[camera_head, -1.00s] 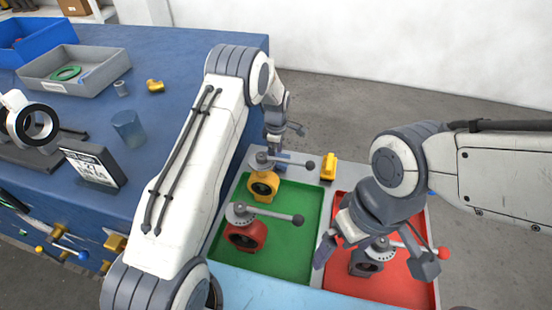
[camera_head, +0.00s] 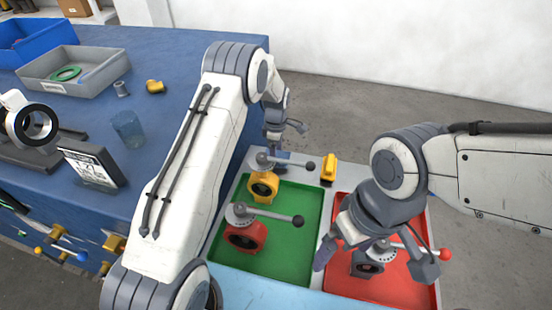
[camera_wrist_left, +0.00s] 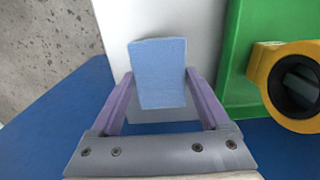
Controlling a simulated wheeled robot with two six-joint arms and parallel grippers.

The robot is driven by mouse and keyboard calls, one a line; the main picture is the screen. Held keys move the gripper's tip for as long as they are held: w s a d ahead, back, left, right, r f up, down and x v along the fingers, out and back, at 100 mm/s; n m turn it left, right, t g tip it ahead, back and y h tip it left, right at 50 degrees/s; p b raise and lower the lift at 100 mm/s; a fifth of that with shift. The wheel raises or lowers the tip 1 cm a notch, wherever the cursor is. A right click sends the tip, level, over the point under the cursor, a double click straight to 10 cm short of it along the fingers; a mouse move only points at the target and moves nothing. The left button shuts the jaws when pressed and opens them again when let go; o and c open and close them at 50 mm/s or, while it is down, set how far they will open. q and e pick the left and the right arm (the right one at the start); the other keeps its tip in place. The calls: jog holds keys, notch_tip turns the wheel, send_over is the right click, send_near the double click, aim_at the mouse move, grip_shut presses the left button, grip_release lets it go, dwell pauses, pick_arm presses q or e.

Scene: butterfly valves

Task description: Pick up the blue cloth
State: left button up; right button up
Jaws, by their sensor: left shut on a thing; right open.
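The blue cloth (camera_wrist_left: 158,72) is a light blue block-like piece in the left wrist view, between the two purple fingers of my left gripper (camera_wrist_left: 160,88). The fingers are shut on its sides. It lies over a pale grey surface in that view. In the head view my left gripper (camera_head: 279,140) is small, at the far end beyond the green tray, and the cloth is hard to make out there. My right gripper (camera_head: 374,264) is open, its fingers on either side of a grey valve (camera_head: 368,262) over the red tray.
The green tray (camera_head: 289,228) holds a yellow valve (camera_head: 263,186) and a red valve (camera_head: 245,232) with long levers. The red tray (camera_head: 400,290) is beside it. A yellow object (camera_head: 328,168) stands at the back edge. A blue workbench (camera_head: 185,75) with bins is at left.

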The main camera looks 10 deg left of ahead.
aim_at(279, 157)
pick_arm(q)
jog(key=r, duration=0.1)
jog(key=d+r+b, duration=0.1)
jog(key=r, duration=0.1)
jog(key=shift+s+d, duration=0.1)
jog(key=shift+s, duration=0.05)
jog(key=s+d+r+b, duration=0.2)
jog(key=d+r, duration=0.4)
jog(key=d, duration=0.4)
jog(key=shift+s+r, duration=0.15)
jog(key=shift+s, duration=0.5)
